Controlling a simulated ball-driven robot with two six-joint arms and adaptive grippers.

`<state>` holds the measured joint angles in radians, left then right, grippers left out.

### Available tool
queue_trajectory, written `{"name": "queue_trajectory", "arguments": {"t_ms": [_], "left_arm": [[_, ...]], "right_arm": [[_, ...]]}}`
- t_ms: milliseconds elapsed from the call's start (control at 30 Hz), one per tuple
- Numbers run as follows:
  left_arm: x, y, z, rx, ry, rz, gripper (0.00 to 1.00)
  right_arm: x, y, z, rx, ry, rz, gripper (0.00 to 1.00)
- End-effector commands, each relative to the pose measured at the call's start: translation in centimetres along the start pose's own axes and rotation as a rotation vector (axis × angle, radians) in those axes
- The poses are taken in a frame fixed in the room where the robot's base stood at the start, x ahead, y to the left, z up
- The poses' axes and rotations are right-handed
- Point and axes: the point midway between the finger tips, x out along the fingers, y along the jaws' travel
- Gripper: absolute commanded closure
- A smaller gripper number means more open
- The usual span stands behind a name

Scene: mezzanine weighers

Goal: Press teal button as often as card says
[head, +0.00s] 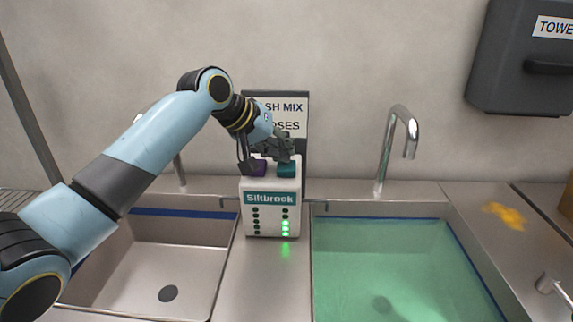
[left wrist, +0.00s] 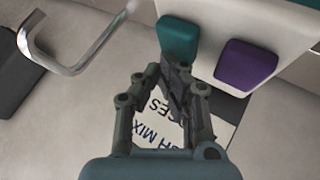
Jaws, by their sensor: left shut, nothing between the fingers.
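The white Siltbrook dispenser (head: 270,222) stands between two sinks. On its top are a teal button (head: 287,170) at right and a purple button (head: 258,168) at left. The teal button (left wrist: 177,40) and purple button (left wrist: 246,65) also show in the left wrist view. My left gripper (head: 286,156) is shut and empty, its tips just over the teal button; I cannot tell if they touch it. The dispenser's right light column has green lights lit at the bottom; the left column is dark. The card (head: 292,106) behind reads partly "SH MIX" and "OSES"; my arm hides its number. My right gripper is out of view.
An empty steel sink (head: 150,265) lies at left and a sink of green water (head: 385,265) at right. A tap (head: 385,150) rises behind the right sink. A dark towel dispenser (head: 515,75) hangs at upper right.

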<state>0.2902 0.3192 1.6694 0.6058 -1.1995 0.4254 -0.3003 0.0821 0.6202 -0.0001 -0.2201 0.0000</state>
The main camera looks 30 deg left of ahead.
Motion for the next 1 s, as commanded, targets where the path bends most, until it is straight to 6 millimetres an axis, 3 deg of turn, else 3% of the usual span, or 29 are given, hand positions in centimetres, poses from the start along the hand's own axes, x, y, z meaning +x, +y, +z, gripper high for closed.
{"name": "queue_trajectory", "arguments": {"t_ms": [1000], "left_arm": [[0.82,-0.61,0.65,-0.001,-0.002,-0.001,1.00]], "right_arm": [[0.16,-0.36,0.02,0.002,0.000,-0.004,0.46]]}}
